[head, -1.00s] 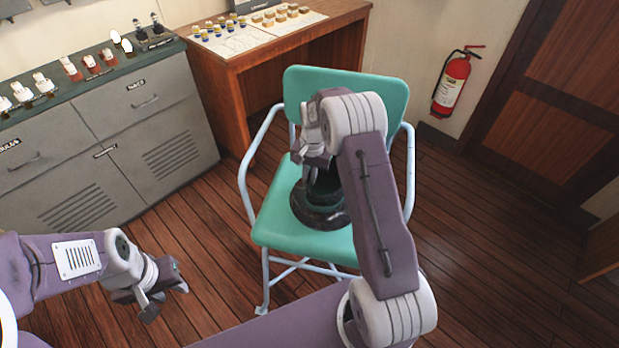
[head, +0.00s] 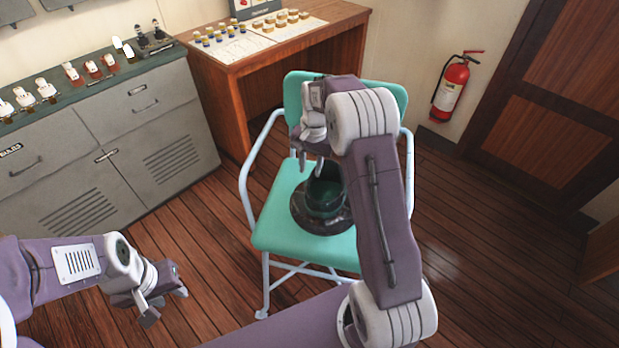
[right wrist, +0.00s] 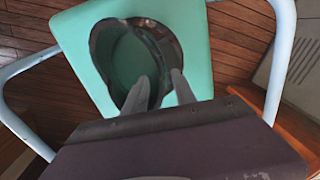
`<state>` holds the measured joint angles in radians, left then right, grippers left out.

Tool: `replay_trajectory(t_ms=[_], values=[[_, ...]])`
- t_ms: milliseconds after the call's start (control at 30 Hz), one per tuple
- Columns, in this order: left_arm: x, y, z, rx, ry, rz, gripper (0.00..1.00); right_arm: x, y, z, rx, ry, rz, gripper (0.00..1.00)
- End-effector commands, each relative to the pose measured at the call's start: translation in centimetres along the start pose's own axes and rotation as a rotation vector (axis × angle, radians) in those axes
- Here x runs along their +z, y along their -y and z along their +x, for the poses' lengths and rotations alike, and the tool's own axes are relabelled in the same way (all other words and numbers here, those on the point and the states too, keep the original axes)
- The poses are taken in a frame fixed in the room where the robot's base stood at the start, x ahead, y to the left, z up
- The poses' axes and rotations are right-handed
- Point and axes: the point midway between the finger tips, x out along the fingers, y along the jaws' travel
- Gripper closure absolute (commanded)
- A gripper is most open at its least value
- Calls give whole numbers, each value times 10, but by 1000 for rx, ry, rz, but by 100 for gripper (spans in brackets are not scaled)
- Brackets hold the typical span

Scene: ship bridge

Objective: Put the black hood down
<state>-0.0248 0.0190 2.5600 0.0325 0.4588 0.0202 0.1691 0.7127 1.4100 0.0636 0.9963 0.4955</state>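The black hood (head: 322,220) rests on the teal seat of the chair (head: 275,230), its open round top facing up and its wider rim on the seat. It also shows in the right wrist view (right wrist: 101,47), where teal shows through its opening. My right gripper (head: 311,165) is above the hood's far edge, with its two fingers apart and pointing down. My left gripper (head: 166,305) is open and empty at the lower left, over the floor.
A grey cabinet (head: 160,120) with switches and small parts on top stands at left. A wooden desk (head: 300,40) with several small pieces is behind the chair. A fire extinguisher (head: 451,90) hangs on the wall. The floor (head: 480,250) at right is clear.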

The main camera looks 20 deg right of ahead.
Motion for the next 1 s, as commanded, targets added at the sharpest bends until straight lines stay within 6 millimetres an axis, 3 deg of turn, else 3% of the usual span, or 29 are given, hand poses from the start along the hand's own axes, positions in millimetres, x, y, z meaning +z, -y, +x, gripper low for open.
replay_trajectory(t_ms=[100, 200, 467, 567, 667, 833, 900, 1000], values=[[0, 0, -4, 0, 0, 0, 64, -1, 0, -28, -2, -3, 0, 68], [-1, 0, -6, 0, 0, 0, 64, 0, 0, -41, -1, -1, 1, 68], [-1, 0, -6, 0, 0, 0, 64, 4, 0, -48, 0, 0, -13, 68], [-1, 0, -6, 0, 0, 0, 64, 31, -4, -47, 1, -9, -99, 68], [-1, 0, -6, 0, 0, 0, 64, 79, -16, -41, 0, -28, -256, 68], [-1, 0, -6, 0, 0, 0, 64, 161, -52, -24, 2, -62, -516, 68], [-1, 0, -6, 0, 0, 0, 64, 186, -66, -18, 2, -73, -591, 68], [-1, 0, -6, 0, 0, 0, 64, 207, -80, -12, 3, -80, -658, 68]])
